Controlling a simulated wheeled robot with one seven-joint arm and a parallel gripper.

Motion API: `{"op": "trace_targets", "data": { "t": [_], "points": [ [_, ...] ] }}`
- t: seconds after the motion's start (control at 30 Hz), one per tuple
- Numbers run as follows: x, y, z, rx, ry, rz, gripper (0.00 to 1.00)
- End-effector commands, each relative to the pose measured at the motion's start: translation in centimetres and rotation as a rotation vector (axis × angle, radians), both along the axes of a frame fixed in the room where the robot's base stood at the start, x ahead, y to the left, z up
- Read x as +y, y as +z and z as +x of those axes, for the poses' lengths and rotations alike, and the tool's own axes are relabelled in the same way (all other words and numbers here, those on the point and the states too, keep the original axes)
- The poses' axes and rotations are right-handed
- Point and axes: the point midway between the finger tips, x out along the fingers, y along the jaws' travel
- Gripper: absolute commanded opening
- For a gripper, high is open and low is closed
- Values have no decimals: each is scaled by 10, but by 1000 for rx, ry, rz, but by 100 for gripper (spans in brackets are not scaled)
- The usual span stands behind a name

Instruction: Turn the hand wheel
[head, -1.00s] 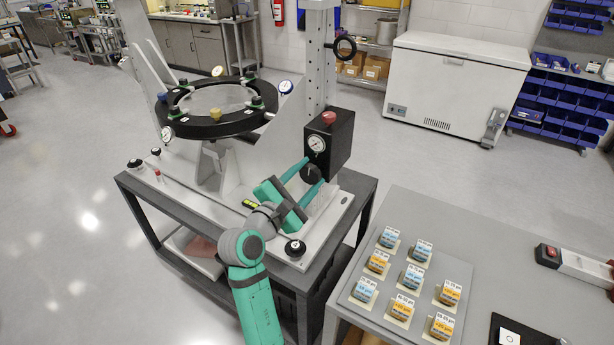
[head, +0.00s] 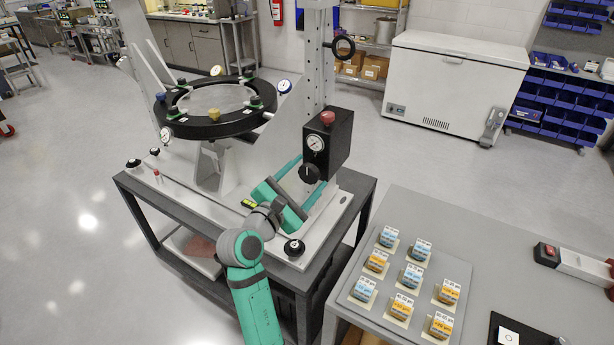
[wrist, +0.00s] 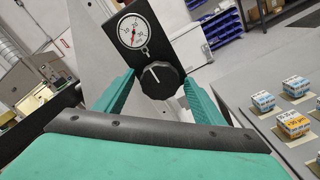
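The hand wheel is a black knob (head: 309,173) on the front of a black box (head: 330,140), below a white dial gauge (head: 315,142). In the wrist view the knob (wrist: 161,80) has a white mark pointing up and slightly left, and the gauge (wrist: 133,31) has a red needle. My gripper (head: 307,177) is open, its two teal fingers spread wide. In the wrist view the fingers (wrist: 153,85) stand left and right of the knob. A gap shows between the left finger and the knob; I cannot tell whether the right finger touches it.
A black ring fixture (head: 215,128) with small gauges stands left of the box. Another black knob (head: 294,248) sits at the base plate's front corner. A grey table (head: 480,225) at right holds several labelled blocks. Floor is free between bench and white freezer (head: 455,85).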

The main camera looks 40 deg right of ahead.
Motion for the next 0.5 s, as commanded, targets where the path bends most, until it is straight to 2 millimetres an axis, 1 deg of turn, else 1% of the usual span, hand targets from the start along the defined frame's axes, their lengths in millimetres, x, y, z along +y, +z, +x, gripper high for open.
{"op": "trace_targets", "data": {
  "t": [0.27,0.37,0.5],
  "points": [
    [1,1,-1,-1,0,-1,63],
    [9,1,-3,-1,1,-2,63],
    [27,0,-13,-2,-1,-1,63]
  ]
}}
